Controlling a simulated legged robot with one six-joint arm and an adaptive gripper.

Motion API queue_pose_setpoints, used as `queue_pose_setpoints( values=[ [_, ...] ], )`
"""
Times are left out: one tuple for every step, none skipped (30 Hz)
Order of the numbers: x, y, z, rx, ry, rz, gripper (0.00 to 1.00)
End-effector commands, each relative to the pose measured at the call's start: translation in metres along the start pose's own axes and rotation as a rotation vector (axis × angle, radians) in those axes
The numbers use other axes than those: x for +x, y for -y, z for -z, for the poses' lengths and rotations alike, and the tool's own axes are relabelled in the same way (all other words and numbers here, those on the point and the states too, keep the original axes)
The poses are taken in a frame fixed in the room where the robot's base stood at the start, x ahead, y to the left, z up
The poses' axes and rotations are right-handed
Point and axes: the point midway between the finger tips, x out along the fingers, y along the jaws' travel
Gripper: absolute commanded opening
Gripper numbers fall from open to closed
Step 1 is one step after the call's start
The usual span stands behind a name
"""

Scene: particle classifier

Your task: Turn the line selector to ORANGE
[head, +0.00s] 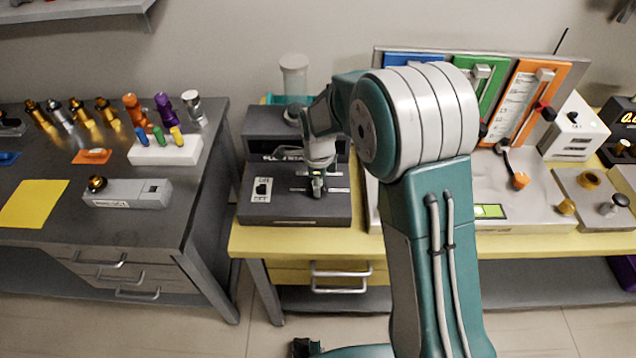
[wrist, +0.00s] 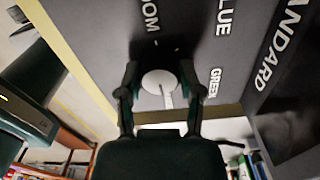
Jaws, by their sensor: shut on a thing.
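My gripper (head: 317,186) reaches down onto the top of the dark grey machine (head: 285,215) in the head view. In the wrist view, the two fingers of my gripper (wrist: 159,75) are shut on a round pale selector knob (wrist: 158,83), one finger on each side. A white pointer line on the knob runs toward the bottom of the wrist picture. The words BLUE (wrist: 222,18) and GREEN (wrist: 214,82) show on the dark panel right of the knob. No ORANGE label can be read. In the head view, my gripper hides the knob.
An on/off switch (head: 262,187) sits on the machine's left side. A clear cylinder (head: 294,75) stands behind it. A panel with blue, green and orange sliders (head: 510,100) stands to the right. The dark bench (head: 75,215) at left holds several colored pieces, with a gap before the yellow table.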

Motion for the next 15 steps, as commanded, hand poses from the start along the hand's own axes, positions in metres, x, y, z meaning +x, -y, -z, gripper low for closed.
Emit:
queue_pose_setpoints(
  values=[
    [0.0017, 0.0006, -0.0001, 0.016, 0.001, 0.002, 0.00],
    [0.0017, 0.0006, -0.0001, 0.024, 0.001, 0.002, 0.00],
    [0.0017, 0.0006, -0.0001, 0.032, 0.001, 0.002, 0.00],
    [0.0017, 0.0005, -0.0001, 0.038, 0.001, 0.002, 0.00],
    [0.0017, 0.0005, -0.0001, 0.044, 0.001, 0.002, 0.00],
    [0.0017, 0.0005, -0.0001, 0.049, 0.001, 0.002, 0.00],
    [0.0017, 0.0005, -0.0001, 0.053, 0.001, 0.002, 0.00],
    [0.0017, 0.0004, -0.0001, 0.055, 0.001, 0.002, 0.00],
    [0.0017, 0.0004, -0.0001, 0.057, 0.001, 0.002, 0.00],
    [0.0017, 0.0004, -0.0001, 0.058, 0.001, 0.002, 0.00],
    [0.0017, 0.0004, -0.0001, 0.059, 0.001, 0.002, 0.00],
    [0.0017, 0.0004, -0.0001, 0.060, 0.001, 0.002, 0.00],
    [0.0017, 0.0004, -0.0001, 0.060, 0.001, 0.002, 0.00],
    [0.0017, 0.0004, -0.0001, 0.060, 0.001, 0.001, 0.00],
    [0.0017, 0.0003, -0.0001, 0.060, 0.001, 0.001, 0.00]
  ],
)
